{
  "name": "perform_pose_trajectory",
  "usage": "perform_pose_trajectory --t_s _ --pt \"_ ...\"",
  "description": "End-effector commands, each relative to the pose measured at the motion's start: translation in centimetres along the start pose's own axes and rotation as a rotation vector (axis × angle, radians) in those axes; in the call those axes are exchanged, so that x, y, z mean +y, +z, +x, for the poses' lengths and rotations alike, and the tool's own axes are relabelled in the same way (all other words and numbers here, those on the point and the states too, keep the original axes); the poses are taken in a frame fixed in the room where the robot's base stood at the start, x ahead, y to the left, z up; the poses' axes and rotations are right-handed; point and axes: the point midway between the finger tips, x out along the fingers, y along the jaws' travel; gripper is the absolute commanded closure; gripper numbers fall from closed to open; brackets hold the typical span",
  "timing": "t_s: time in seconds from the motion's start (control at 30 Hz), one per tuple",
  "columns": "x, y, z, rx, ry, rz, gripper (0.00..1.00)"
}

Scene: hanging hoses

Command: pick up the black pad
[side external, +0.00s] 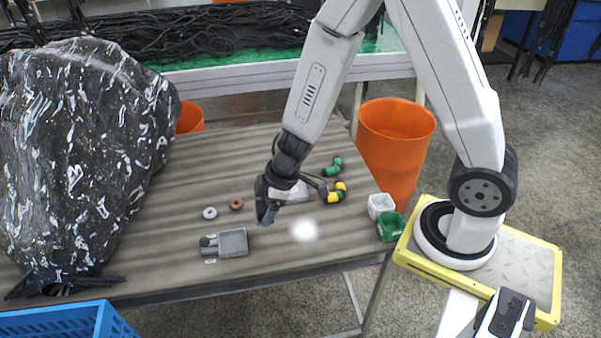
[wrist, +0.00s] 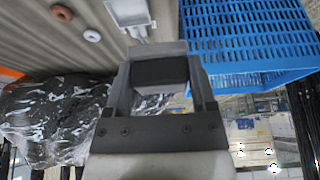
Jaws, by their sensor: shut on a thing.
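My gripper (side external: 267,208) hangs above the wooden table, a little right of the grey tray. In the wrist view my gripper (wrist: 158,88) is shut on the black pad (wrist: 160,72), a dark block with a flat face between the two fingers. The pad is held clear of the table. In the side view I cannot tell the pad apart from the dark gripper parts.
The grey tray (side external: 231,243), white ring (side external: 210,213) and brown ring (side external: 236,204) lie on the table. Green (side external: 333,167) and yellow-black fittings (side external: 337,193) are farther right. A plastic-wrapped bundle (side external: 80,150) fills the left; a blue crate (side external: 65,322) stands in front.

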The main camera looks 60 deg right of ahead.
Motion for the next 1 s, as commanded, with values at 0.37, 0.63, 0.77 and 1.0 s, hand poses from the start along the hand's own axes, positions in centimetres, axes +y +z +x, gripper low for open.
perform_pose_trajectory --t_s 0.37,0.63,0.77,1.0 --pt "0.0 -1.2 -2.8 0.003 0.001 -0.002 0.85" --pt "0.0 -2.1 -5.0 0.002 0.002 -0.002 0.85" --pt "0.0 -2.7 -6.3 0.006 0.001 -0.002 0.85" --pt "0.0 -3.6 -8.4 0.004 0.0 -0.002 0.85"
